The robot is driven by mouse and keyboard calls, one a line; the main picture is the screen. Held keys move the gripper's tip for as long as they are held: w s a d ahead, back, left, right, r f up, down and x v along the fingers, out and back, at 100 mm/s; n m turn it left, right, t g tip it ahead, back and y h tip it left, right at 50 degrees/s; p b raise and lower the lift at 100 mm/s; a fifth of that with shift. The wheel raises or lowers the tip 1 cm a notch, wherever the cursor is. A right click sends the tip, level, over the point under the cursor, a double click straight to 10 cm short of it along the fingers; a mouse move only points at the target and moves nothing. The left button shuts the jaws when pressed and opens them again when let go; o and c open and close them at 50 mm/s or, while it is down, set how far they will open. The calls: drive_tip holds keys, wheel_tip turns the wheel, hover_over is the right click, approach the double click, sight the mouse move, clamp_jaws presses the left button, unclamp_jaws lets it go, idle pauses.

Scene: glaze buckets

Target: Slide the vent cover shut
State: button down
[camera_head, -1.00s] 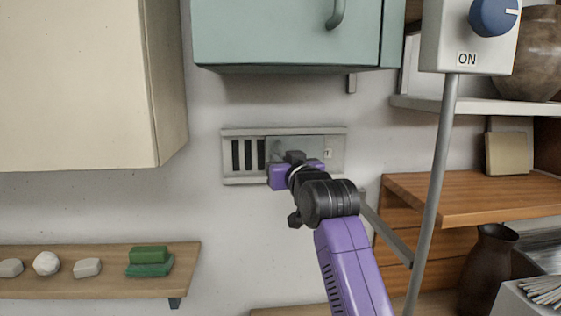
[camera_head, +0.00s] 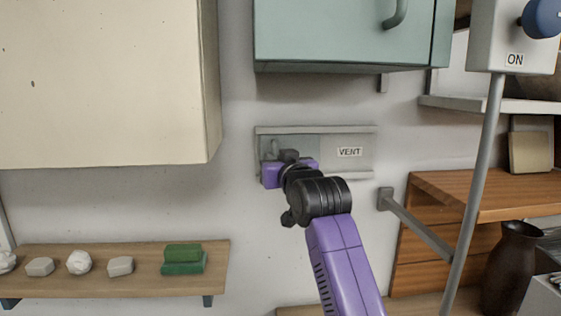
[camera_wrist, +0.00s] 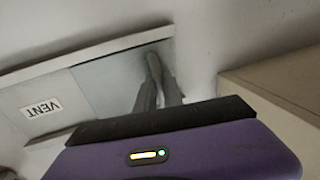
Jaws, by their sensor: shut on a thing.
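The vent (camera_head: 362,165) is a pale grey wall frame under the teal cabinet, with a "VENT" label on its right part. Its sliding cover (camera_head: 308,146) is a flat grey panel at the left part of the frame, and no dark slots show beside it. My gripper (camera_wrist: 160,92) is shut on the cover's handle (camera_wrist: 152,68) near the panel's left end in the head view. In the head view my gripper (camera_head: 283,160) hides the lower left of the cover. The cover (camera_wrist: 108,83) and the label also show in the wrist view.
A cream cabinet (camera_head: 105,85) juts out just left of the vent. The teal cabinet (camera_head: 350,35) hangs above. A grey post with an "ON" switch box (camera_head: 512,45) stands right. A low shelf (camera_head: 110,262) holds pale lumps and green blocks.

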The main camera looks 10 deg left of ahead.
drive_tip(key=shift+s+a+f, duration=0.1)
drive_tip(key=shift+a, duration=0.15)
drive_tip(key=c, duration=1.7)
unclamp_jaws()
drive_tip(key=shift+a, duration=0.1)
drive_tip(key=shift+c, duration=0.2)
drive_tip(key=shift+s, duration=0.1)
drive_tip(key=b+v, duration=0.2)
drive_tip(key=v, duration=0.5)
drive_tip(key=shift+s+d, duration=0.25)
drive_tip(key=shift+s, duration=0.05)
